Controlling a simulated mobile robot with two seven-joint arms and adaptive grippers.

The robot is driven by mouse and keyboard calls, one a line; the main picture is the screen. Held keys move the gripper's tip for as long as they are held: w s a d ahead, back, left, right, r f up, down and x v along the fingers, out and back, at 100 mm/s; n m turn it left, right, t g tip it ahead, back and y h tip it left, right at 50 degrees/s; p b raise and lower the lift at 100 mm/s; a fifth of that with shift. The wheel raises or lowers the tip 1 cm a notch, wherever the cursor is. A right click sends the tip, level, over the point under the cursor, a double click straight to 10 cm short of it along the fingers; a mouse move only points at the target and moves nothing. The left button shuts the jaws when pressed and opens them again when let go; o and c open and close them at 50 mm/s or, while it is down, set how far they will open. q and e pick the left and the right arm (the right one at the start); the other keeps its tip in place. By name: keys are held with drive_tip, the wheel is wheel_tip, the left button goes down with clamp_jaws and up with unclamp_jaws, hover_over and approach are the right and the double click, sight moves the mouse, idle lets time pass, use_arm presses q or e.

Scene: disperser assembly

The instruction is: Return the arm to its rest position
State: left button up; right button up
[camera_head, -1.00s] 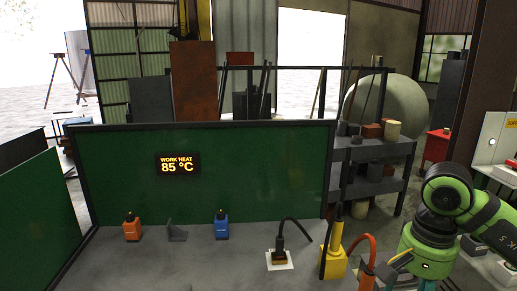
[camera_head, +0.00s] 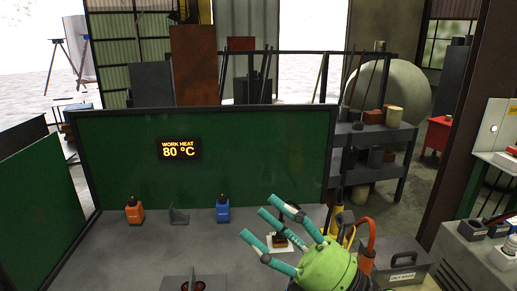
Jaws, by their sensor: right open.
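My right gripper (camera_head: 262,228) comes in from the lower right, its teal fingers spread open and pointing left over the grey bench (camera_head: 150,250). It looks empty. Its green body (camera_head: 328,268) stands in front of the yellow tool (camera_head: 339,222), hiding part of it. The small dark item on a white pad (camera_head: 290,243) is partly covered by the fingers; I cannot tell how far above it they are. My left gripper is not in view.
An orange bottle (camera_head: 134,211), a grey bracket (camera_head: 179,216) and a blue bottle (camera_head: 223,209) stand along the green panel (camera_head: 250,150). Its display (camera_head: 179,150) reads WORK HEAT 80 °C. A grey part with red rings (camera_head: 194,286) lies at the front. A grey box (camera_head: 400,265) stands right.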

drive_tip(key=w+d+f+m+t+h, duration=0.35)
drive_tip(key=m+t+h, duration=0.2)
drive_tip(key=m, duration=0.35)
drive_tip(key=w+d+f+m+t+h, duration=0.2)
drive_tip(key=d+m+t+h, duration=0.3)
drive_tip(key=m, duration=0.4)
drive_tip(key=s+d+f+m+g+h, duration=0.1)
drive_tip(key=d+f+m+g+h, duration=0.3)
drive_tip(key=f+m, duration=0.35)
drive_tip(key=s+d+f+m+g+h, duration=0.1)
drive_tip(key=d+f+m+g+h, duration=0.15)
drive_tip(key=f+m+h, duration=0.55)
drive_tip(key=s+d+f+m+g, duration=0.3)
drive_tip(key=s+f+m+g, duration=0.55)
drive_tip(key=s+f, duration=1.2)
drive_tip(key=s+f+n+g, duration=0.3)
drive_tip(key=f+g, duration=0.1)
drive_tip(key=f, duration=1.8)
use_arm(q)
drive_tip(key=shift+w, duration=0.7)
use_arm(e)
drive_tip(key=s+d+f+g, duration=0.1)
drive_tip(key=s+d+f, duration=0.1)
drive_tip(key=s+f, duration=1.2)
drive_tip(key=shift+s+d+y, duration=0.3)
drive_tip(key=shift+s+y, duration=0.05)
drive_tip(key=shift+s, duration=0.6)
